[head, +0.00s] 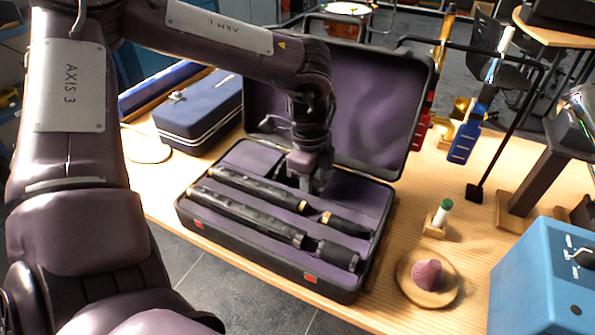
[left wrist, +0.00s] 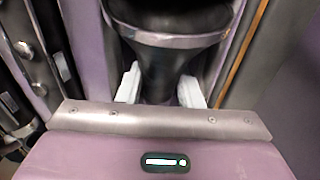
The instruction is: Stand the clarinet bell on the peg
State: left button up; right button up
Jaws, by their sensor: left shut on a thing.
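My left gripper (head: 308,183) reaches down into the open instrument case (head: 230,233), at the back of its tray near the lid. In the left wrist view its two pale fingers (left wrist: 162,90) are shut on the clarinet bell (left wrist: 165,62), a black flared piece with a metal ring around its wide rim. The bell sits between the case's purple-lined walls; in the head view the gripper hides it. A round wooden base with a rounded pink peg (head: 428,274) stands on the table right of the case. The peg is bare. My right gripper is not in view.
Several black clarinet joints (head: 255,190) lie in the case. The raised lid (head: 350,105) stands behind my gripper. A small wooden block holds a white tube with a green cap (head: 443,212). A blue box (head: 540,280) is at right, a closed blue case (head: 200,108) behind.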

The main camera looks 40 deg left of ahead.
pick_arm(q)
jog(key=shift+r+p, duration=0.35)
jog(key=shift+r, duration=0.4)
dwell(0.5)
jog(key=shift+r+p, duration=1.25)
jog(key=shift+r, duration=0.85)
jog(key=shift+r, duration=0.1)
